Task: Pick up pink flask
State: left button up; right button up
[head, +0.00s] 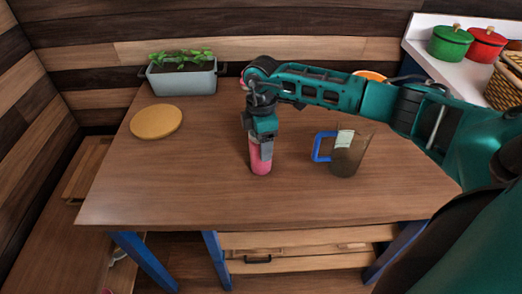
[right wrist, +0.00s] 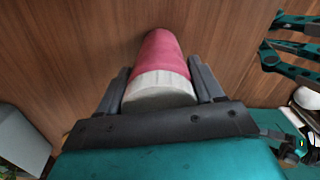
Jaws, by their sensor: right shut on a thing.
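The pink flask (head: 261,163) stands upright on the wooden table (head: 200,200), left of the middle of the head view's right half. In the right wrist view the pink flask (right wrist: 157,55) shows its pink body and a pale ribbed cap. My right gripper (head: 262,145) comes down over its top, and the fingers (right wrist: 160,85) are shut on it, one on each side of the cap. The flask's base appears to be at the table surface; whether it touches is hard to tell. My left gripper is not in view.
A dark see-through pitcher (head: 347,155) with a blue handle stands just right of the flask. A round cork mat (head: 156,121) and a grey planter (head: 183,78) are at the back left. Green (head: 449,43) and red pots (head: 486,45) stand on the white counter. The front left tabletop is clear.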

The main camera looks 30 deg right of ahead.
jog(key=c, duration=0.5)
notch_tip(320, 180, up, 20)
jog(key=shift+p, duration=0.45)
